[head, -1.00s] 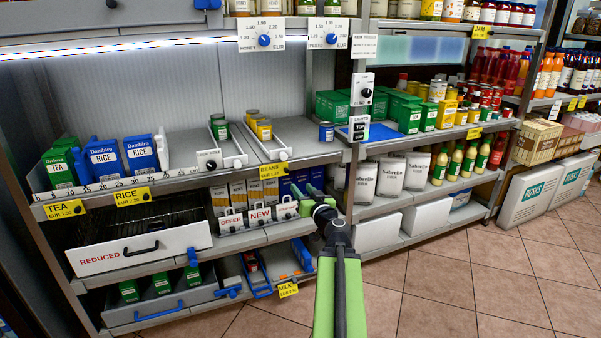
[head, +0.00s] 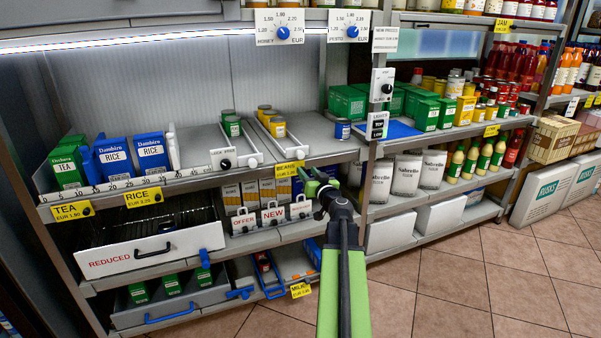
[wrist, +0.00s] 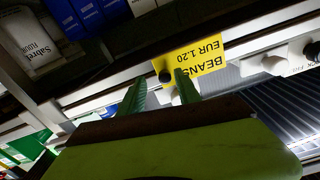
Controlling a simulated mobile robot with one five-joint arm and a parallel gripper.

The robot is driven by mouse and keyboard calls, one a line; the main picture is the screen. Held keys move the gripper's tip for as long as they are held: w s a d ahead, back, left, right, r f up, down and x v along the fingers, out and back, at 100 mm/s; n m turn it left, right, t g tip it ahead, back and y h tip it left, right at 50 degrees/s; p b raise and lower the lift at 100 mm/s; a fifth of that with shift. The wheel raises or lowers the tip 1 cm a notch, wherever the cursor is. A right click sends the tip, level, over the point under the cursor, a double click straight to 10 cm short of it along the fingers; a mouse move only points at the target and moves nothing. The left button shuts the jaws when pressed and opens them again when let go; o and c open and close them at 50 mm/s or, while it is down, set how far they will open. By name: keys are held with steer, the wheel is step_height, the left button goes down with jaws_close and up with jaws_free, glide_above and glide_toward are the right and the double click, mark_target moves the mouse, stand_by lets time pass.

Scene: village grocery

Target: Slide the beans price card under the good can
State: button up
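The yellow beans price card (head: 289,168), marked EUR 1.20, is on the shelf's front rail below the can lanes. My gripper (head: 311,180) is just right of the card in the head view. In the wrist view my gripper (wrist: 160,80) has its two green fingers apart, with the knob between their tips; I cannot tell if they touch it. A green can (head: 232,126), yellow cans (head: 277,128) and a blue can (head: 343,129) stand above. Which is the good can is unclear.
The tea card (head: 72,210) and rice card (head: 144,196) are on the same rail, further left. Below hang white tags, including OFFER (head: 243,222) and NEW (head: 273,215). A post (head: 367,170) stands right of my gripper.

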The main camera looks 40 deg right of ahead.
steer(key=shift+a, duration=0.15)
steer(key=shift+c, duration=0.4)
steer(key=shift+w+a, duration=0.15)
steer(key=shift+w, duration=0.05)
jaws_close()
stand_by(0.5)
